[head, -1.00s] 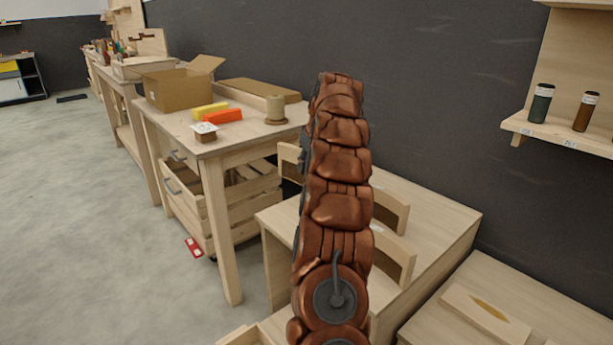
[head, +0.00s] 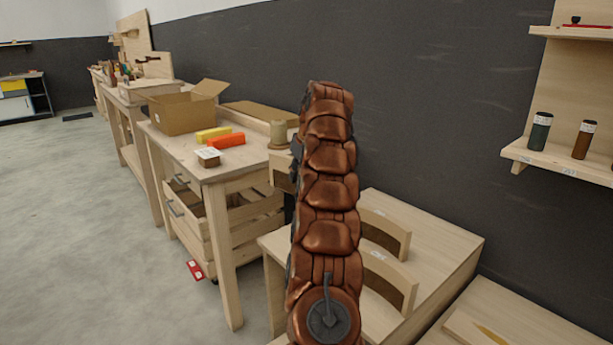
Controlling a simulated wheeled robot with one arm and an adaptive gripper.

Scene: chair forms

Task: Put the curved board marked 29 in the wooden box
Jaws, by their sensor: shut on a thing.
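A pale curved board (head: 281,173) shows just left of my copper arm, raised above the low table. My gripper (head: 296,150) is mostly hidden behind the arm; only dark parts show at its edge, and it is shut on this board. No number is readable on it. Two similar curved boards, one farther (head: 385,232) and one nearer (head: 388,278), stand on the low table right of the arm, with small unreadable labels. A slatted wooden crate (head: 245,222) sits under the workbench at left; I cannot tell whether it is the wooden box of the task.
The workbench (head: 222,170) holds a cardboard box (head: 185,113), yellow and orange blocks, a small box and a spool. The low table (head: 440,242) has bare room at its right. Grey floor (head: 90,230) is open at left.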

